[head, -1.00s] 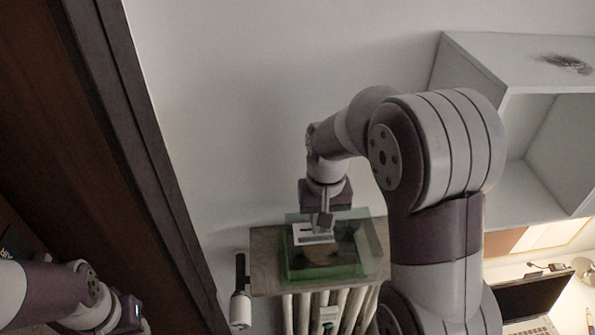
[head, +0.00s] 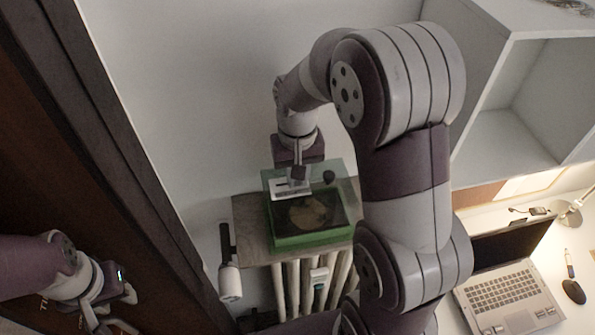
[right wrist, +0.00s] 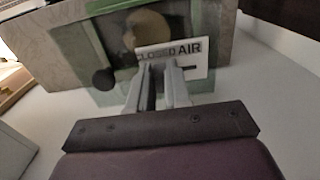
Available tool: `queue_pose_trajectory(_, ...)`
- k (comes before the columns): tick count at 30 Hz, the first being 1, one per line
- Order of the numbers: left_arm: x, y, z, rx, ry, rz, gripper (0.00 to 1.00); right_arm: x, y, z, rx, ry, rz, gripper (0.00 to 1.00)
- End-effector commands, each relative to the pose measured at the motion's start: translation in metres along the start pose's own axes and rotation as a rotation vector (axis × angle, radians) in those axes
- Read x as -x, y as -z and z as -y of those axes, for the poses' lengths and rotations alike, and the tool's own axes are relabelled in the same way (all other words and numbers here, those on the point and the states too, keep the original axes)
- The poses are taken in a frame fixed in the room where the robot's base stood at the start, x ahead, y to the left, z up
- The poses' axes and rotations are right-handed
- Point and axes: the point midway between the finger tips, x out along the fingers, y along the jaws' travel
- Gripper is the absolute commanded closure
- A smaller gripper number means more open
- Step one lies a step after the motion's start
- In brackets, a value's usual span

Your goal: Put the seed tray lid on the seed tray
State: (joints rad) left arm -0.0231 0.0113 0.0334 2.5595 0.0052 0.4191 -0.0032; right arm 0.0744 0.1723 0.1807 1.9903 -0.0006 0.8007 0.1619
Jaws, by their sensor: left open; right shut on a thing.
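The green seed tray (head: 310,241) stands on a wooden shelf board (head: 250,222) and holds dark contents with a brown round patch. The clear greenish lid (head: 341,176) overlaps the tray's back part; whether it touches the tray I cannot tell. It has a dark knob (head: 329,177) and a white plate (head: 291,189), which reads "CLOSED AIR" in the right wrist view (right wrist: 197,57). My right gripper (head: 296,181) is shut on the lid at this plate; its fingers (right wrist: 160,75) partly hide the plate. My left gripper (head: 108,322) is open and empty at lower left, far from the tray.
A radiator (head: 293,288) is below the board, with a white valve (head: 230,283) at left. A dark wooden door frame (head: 140,165) runs down the left. A white shelf unit (head: 505,140) and a desk with a laptop (head: 503,289) are at right.

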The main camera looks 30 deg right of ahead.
Motion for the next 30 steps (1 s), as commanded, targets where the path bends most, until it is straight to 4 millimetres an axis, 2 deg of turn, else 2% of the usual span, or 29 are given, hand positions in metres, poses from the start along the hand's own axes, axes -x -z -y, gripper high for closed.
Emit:
queue_pose_trajectory(1,-0.006,-0.001,0.000,0.000,0.000,0.000,0.57,-0.007,0.000,0.000,0.000,0.000,0.000,1.00)
queue_pose_trajectory(15,-0.031,-0.004,0.000,0.000,0.000,0.000,0.57,-0.044,0.000,0.000,0.000,0.000,0.000,1.00)
queue_pose_trajectory(26,-0.032,-0.004,0.000,0.000,0.000,0.000,0.57,-0.048,0.000,0.000,0.000,0.000,-0.001,1.00)
queue_pose_trajectory(27,-0.032,-0.004,0.000,0.000,0.000,0.000,0.57,-0.048,0.000,0.000,0.000,0.000,-0.001,0.79)
queue_pose_trajectory(30,-0.032,-0.004,0.000,0.000,0.000,0.000,0.57,-0.048,0.000,0.000,0.000,0.000,-0.001,0.53)
